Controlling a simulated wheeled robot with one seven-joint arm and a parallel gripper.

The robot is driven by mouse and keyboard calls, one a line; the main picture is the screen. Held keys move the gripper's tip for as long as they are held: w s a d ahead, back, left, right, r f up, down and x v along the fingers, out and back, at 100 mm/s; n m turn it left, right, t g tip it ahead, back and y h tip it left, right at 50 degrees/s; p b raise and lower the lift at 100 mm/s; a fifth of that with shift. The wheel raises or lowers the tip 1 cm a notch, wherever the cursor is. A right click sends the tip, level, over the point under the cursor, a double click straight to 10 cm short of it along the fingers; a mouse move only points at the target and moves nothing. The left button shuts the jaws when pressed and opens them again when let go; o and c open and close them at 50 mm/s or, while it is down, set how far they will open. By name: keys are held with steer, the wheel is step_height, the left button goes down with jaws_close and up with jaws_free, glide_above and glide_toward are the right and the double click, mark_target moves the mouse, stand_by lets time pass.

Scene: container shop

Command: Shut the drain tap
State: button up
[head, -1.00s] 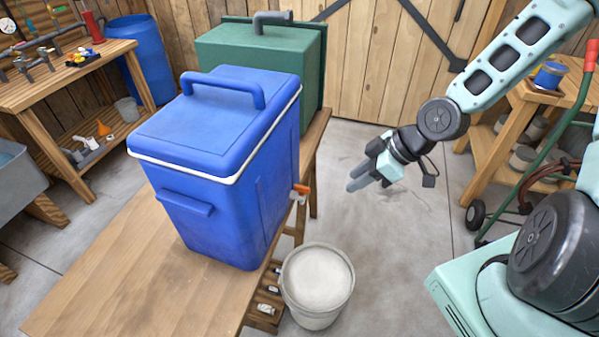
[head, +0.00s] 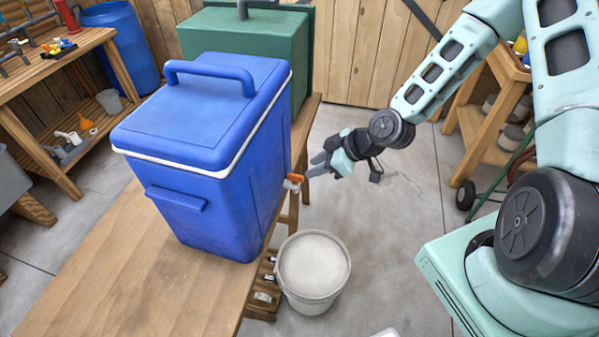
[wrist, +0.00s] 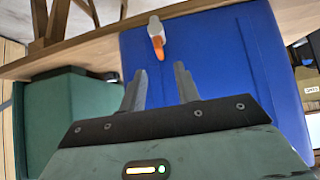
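The drain tap (head: 293,181) has an orange lever and a pale body, low on the right side of the blue cooler (head: 205,185). The tap also shows in the wrist view (wrist: 156,38), ahead of the fingers, with its orange lever pointing toward the bottom of that picture. My gripper (head: 318,165) is just right of the tap in the head view. In the wrist view my gripper (wrist: 160,80) has its two fingers apart with nothing between them. The lever tip lies beyond the fingertips and looks clear of them.
A white bucket (head: 313,268) stands below and right of the tap. The cooler sits on a wooden bench (head: 140,275). A green container (head: 240,45) stands behind it. Open floor (head: 385,240) lies to the right.

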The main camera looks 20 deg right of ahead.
mark_target(296, 175)
steer(key=p+x, duration=0.1)
steer(key=x, duration=0.5)
steer(key=shift+w+a+f, duration=0.1)
steer(key=shift+a+f, duration=0.1)
jaws_close()
